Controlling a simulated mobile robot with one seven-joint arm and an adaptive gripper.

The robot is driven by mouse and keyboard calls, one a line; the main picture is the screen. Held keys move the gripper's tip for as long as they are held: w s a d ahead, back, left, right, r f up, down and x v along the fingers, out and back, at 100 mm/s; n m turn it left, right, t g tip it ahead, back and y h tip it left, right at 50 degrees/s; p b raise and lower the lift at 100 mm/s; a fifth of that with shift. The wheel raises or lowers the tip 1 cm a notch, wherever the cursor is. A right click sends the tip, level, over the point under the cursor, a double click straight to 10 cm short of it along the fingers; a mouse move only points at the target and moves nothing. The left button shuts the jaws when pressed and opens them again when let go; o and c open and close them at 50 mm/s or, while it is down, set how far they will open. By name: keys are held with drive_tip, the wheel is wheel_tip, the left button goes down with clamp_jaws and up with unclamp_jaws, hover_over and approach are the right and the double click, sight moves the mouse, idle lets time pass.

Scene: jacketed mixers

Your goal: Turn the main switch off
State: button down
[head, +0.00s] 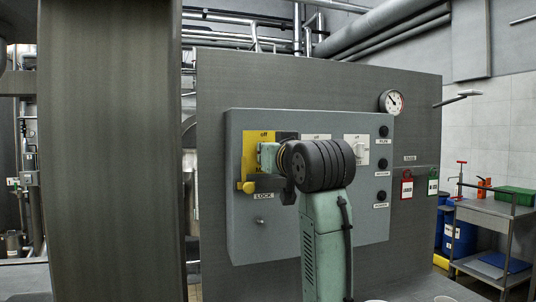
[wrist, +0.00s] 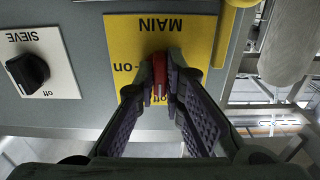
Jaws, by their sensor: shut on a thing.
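The yellow MAIN plate (head: 249,147) is on the left of the grey control box (head: 350,225), with "off" at its top edge. In the wrist view the plate (wrist: 195,42) appears upside down. The red main switch handle (wrist: 160,72) stands between my fingers there, in line with the picture's vertical. Its white mark lies at the lower end, by the "off" label; "on" is to the left. My gripper (wrist: 160,82) is shut on the handle, a finger on each side. In the head view my gripper (head: 268,155) covers the switch.
A black SIEVE knob (wrist: 28,70) on a white plate is beside MAIN. A yellow lock slider (head: 247,186) sticks out at the plate's lower left. Several black buttons (head: 382,163) line the box's right side. A grey post (head: 110,150) blocks the left.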

drive_tip(key=shift+f, duration=0.1)
idle(0.3)
drive_tip(key=c, duration=1.7)
unclamp_jaws()
drive_tip(key=v, duration=1.2)
drive_tip(key=shift+s, duration=0.1)
